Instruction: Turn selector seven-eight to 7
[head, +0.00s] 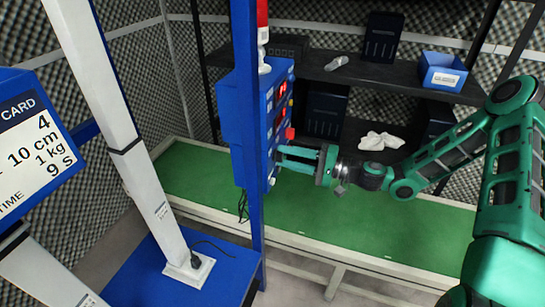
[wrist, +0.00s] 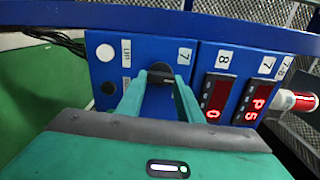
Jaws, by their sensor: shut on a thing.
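The blue control panel (head: 240,125) stands upright at the centre of the head view, seen nearly edge-on. In the wrist view its blue face (wrist: 135,54) fills the upper middle. My gripper (head: 279,156) reaches the panel from the right. In the wrist view its green fingers (wrist: 160,80) are on either side of the knob, shut on it. The knob's pointer direction cannot be made out.
Two red displays (wrist: 216,98) and a red-and-white lamp (wrist: 297,101) are right of the knob. A white button (wrist: 105,53) and a black button (wrist: 108,88) lie left. A green-topped bench (head: 345,205) runs behind. A white post (head: 110,95) stands left.

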